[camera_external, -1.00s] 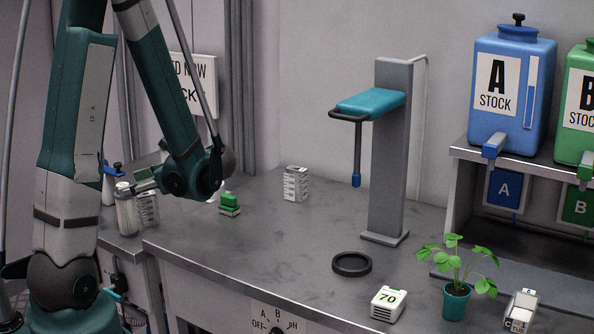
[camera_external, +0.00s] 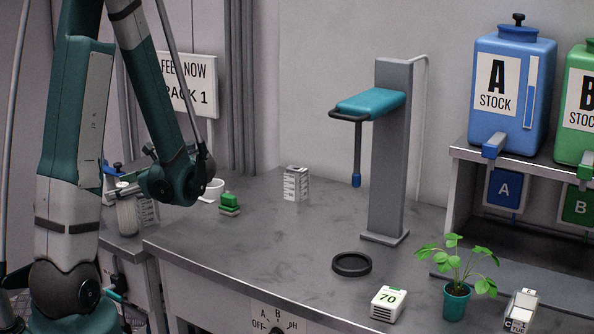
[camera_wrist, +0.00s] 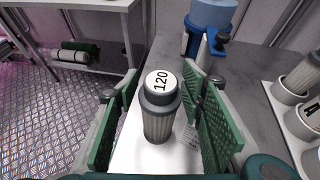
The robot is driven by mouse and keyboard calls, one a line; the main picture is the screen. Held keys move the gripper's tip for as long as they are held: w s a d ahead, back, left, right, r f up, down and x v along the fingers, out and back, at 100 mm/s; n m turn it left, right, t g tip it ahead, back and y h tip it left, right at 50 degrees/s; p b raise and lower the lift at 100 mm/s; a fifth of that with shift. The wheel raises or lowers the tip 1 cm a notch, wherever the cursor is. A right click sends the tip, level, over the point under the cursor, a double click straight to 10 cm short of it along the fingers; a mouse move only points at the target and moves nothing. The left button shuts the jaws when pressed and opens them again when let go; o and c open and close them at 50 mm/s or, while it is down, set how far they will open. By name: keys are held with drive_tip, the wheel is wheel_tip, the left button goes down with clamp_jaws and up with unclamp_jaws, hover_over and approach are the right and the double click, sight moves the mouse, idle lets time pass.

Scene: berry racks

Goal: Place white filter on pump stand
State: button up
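A pale ribbed filter (camera_wrist: 158,122) with a dark grey collar and a white cap marked 120 stands upright in the wrist view. In the external view its body (camera_external: 127,216) shows at the left on the side counter, partly hidden by my arm. My gripper (camera_wrist: 163,112) is open, with a green pad on each side of the filter and a gap visible to each. The pump stand (camera_external: 390,160) is a grey column with a teal arm and a thin hanging rod with a blue tip. It stands on the main bench, well right of my gripper.
A black ring (camera_external: 351,264) lies on the bench before the stand. White cups (camera_wrist: 290,92) with another filter sit right in the wrist view.

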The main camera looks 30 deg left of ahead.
drive_tip(key=shift+a, duration=0.15)
drive_tip(key=shift+b+x, duration=0.85)
drive_tip(key=shift+x, duration=1.6)
drive_tip(key=shift+s, duration=0.1)
drive_tip(key=c, duration=1.2)
clamp_jaws()
drive_tip(key=shift+r, duration=0.2)
wheel_tip(320, 180, up, 10)
drive_tip(key=p, duration=0.3)
drive_tip(key=shift+f, duration=0.2)
